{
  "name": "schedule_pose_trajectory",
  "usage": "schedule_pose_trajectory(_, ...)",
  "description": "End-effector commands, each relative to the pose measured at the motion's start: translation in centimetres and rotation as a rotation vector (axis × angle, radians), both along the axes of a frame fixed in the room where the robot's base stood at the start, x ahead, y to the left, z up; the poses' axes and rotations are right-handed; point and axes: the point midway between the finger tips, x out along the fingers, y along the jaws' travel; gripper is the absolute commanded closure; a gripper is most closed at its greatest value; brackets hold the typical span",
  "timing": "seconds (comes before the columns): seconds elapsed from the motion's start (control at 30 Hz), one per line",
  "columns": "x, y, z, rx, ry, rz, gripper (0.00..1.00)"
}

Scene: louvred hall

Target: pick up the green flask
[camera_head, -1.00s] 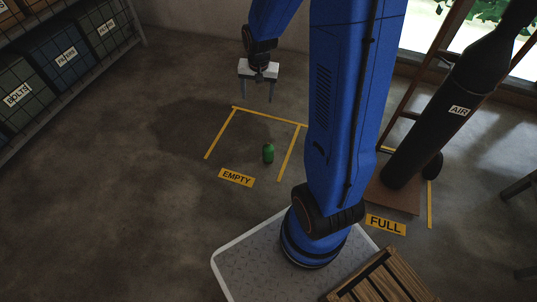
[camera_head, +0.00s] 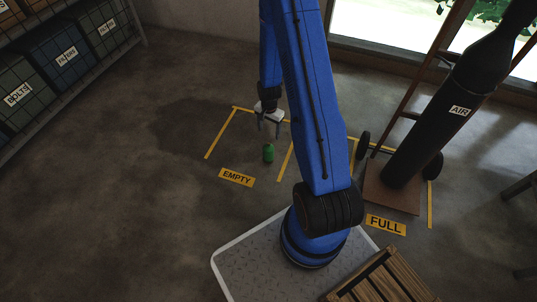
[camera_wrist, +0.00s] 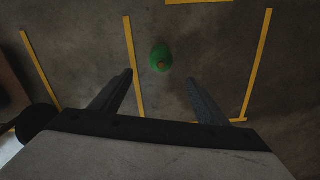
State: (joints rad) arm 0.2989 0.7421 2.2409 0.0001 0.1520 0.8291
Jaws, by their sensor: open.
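The green flask (camera_head: 268,153) stands on the floor inside the yellow-taped bay marked EMPTY. In the wrist view the flask (camera_wrist: 161,57) shows from above, with a small brownish spot on its top. My gripper (camera_head: 268,126) is open and empty, above the floor, with its fingers pointing down. In the head view it appears just beyond the flask. In the wrist view my gripper (camera_wrist: 161,80) has its two fingers spread wide, and the flask shows ahead of them, between their lines. Nothing touches the flask.
A black AIR cylinder (camera_head: 456,112) leans on a trolley with wheels in the FULL bay at right. A shelf with labelled bins (camera_head: 62,55) stands at left. A wooden crate (camera_head: 382,280) is at the bottom. The floor around the flask is clear.

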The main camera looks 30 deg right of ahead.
Motion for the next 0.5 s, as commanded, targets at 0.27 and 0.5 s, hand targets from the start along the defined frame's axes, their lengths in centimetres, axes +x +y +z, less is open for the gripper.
schedule_pose_trajectory(0.27,-0.3,-0.2,-2.7,0.003,0.008,-0.018,0.31)
schedule_pose_trajectory(0.5,-0.3,-0.1,-5.9,0.003,0.009,-0.018,0.31)
